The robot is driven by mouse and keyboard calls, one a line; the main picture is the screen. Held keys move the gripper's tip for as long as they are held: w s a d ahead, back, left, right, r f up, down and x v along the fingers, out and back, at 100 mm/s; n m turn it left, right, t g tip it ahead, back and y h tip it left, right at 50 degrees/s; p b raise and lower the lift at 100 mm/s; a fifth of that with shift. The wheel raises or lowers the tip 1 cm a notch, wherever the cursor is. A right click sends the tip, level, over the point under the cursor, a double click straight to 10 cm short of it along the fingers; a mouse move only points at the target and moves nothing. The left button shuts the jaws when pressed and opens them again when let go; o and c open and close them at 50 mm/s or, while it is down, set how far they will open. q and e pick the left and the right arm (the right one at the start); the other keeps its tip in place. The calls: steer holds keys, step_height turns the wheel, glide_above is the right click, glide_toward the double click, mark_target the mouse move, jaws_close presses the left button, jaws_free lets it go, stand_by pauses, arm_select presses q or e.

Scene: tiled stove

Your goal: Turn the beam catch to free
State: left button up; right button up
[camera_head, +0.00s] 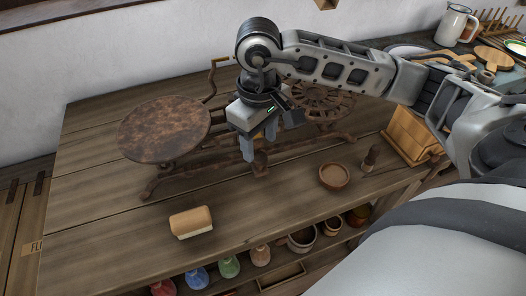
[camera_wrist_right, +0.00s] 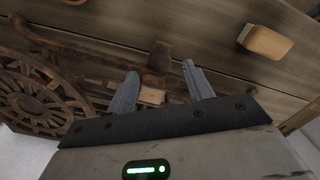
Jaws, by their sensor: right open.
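A rusty iron balance scale stands on the wooden table, with a round plate (camera_head: 165,130) at the left and a spoked round pan (camera_head: 322,98) at the right. The spoked pan also shows in the right wrist view (camera_wrist_right: 35,98). My right gripper (camera_head: 258,145) points down over the middle of the scale. In the right wrist view its two grey fingers (camera_wrist_right: 160,88) are apart. A small tan block (camera_wrist_right: 152,96), perhaps the catch handle, shows between them; contact cannot be told. A rusty block (camera_wrist_right: 160,56) lies just beyond. The gripper hides part of the scale's middle. My left gripper is out of view.
A tan-topped block (camera_head: 191,222) lies at the table's front left. A shallow brown bowl (camera_head: 335,177) and a wooden box (camera_head: 411,134) stand to the right. Several coloured jars, one green (camera_head: 229,266), stand on the shelf below. The table's front left is mostly clear.

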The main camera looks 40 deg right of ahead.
mark_target(260, 156)
step_height(260, 156, down, 3)
steer(key=shift+r+b, duration=0.1)
steer(key=shift+b, duration=0.35)
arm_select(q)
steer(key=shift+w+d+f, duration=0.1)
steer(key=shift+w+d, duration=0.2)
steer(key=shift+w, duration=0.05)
arm_select(e)
steer(key=shift+f, duration=0.5)
steer(key=c, duration=1)
steer(key=shift+o, duration=0.2)
steer(key=shift+w, duration=0.1)
